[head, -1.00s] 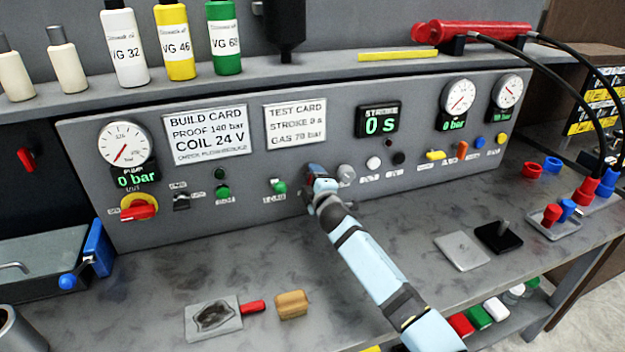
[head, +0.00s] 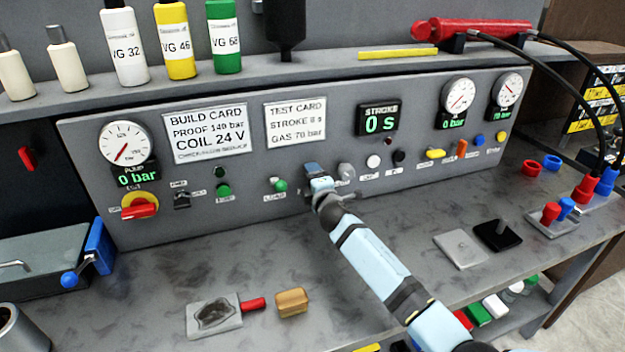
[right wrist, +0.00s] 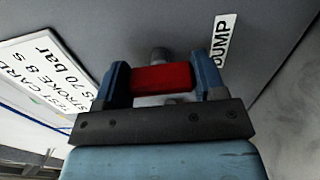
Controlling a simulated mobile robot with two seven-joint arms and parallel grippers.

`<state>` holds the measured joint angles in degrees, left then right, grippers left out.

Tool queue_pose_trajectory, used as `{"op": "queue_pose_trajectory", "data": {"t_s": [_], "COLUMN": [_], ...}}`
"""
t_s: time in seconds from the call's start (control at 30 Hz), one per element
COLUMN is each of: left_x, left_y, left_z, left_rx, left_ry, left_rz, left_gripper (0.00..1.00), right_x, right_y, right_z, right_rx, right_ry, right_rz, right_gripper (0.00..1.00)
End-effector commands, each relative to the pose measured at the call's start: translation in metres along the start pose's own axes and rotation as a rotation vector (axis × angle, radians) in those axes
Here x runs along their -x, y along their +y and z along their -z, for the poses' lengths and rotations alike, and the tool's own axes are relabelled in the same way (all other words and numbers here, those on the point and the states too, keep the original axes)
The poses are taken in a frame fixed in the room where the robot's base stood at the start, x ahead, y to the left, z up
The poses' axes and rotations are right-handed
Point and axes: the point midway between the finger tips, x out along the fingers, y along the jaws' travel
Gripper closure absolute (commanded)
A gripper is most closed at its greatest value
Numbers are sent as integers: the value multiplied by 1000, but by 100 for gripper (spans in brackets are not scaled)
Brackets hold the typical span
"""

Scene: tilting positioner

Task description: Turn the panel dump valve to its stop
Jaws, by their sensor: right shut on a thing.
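The dump valve's red handle (right wrist: 162,79) sits between the two blue fingers of my right gripper (right wrist: 162,75) in the right wrist view, in front of a round metal stem on the grey panel. The fingers are shut on the handle. A white label ending in "UMP" (right wrist: 222,40) is beside it. In the head view my right gripper (head: 314,173) is at the panel's lower middle and hides the handle. My left gripper is not in view.
The grey panel (head: 240,172) also carries a red-and-yellow switch (head: 139,207), a green button (head: 223,190) and a grey knob (head: 346,171) close right of my gripper. A tan block (head: 292,302) lies on the bench.

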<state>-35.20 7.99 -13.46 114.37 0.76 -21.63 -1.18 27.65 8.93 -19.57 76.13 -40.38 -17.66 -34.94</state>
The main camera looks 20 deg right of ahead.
Motion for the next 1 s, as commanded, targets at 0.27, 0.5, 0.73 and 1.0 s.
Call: {"op": "queue_pose_trajectory", "data": {"t_s": [0.27, 0.5, 0.73, 1.0], "left_x": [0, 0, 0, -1], "left_y": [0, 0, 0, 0], "left_z": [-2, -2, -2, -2], "left_rx": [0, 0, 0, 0], "left_ry": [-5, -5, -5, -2], "left_rz": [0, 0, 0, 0], "left_gripper": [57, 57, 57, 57], "right_x": [0, 4, 40, 102], "right_y": [0, 0, -2, -2], "right_z": [0, 0, -1, 0], "right_rx": [2, 1, 1, 2], "right_ry": [0, 0, 0, 1], "right_rz": [1, 0, 1, 1], "right_gripper": [11, 11, 11, 11]}}
